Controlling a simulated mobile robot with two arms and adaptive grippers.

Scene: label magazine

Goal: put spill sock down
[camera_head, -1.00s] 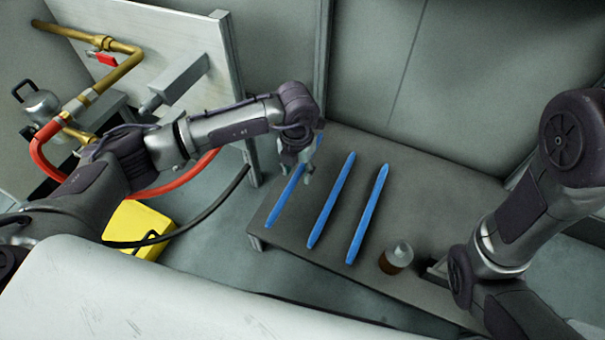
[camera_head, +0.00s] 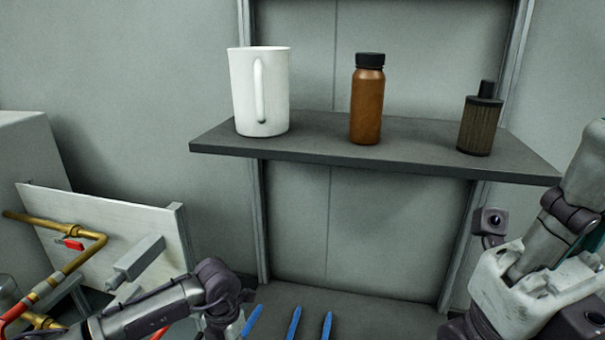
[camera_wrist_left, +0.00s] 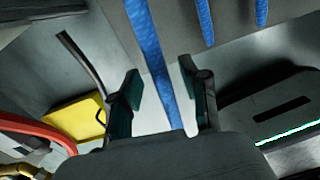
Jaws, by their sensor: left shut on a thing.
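Three long blue spill socks show over the grey low table. The leftmost sock (camera_head: 252,320) runs between my left gripper's fingers in the left wrist view (camera_wrist_left: 152,55). My left gripper (camera_wrist_left: 162,82) is shut on it; in the head view its fingers are below the picture. I cannot tell whether this sock touches the table (camera_head: 350,303). The middle sock (camera_head: 294,322) and right sock (camera_head: 327,325) lie apart from it, their lower parts cut off. My right arm is at the right edge; its fingers cannot be made out clearly.
A shelf (camera_head: 330,155) above the table holds a white jug (camera_head: 262,95), a brown bottle (camera_head: 367,100) and a dark filter (camera_head: 480,122). Brass pipework (camera_head: 95,240) stands at left. A yellow container (camera_wrist_left: 78,115) is on the floor.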

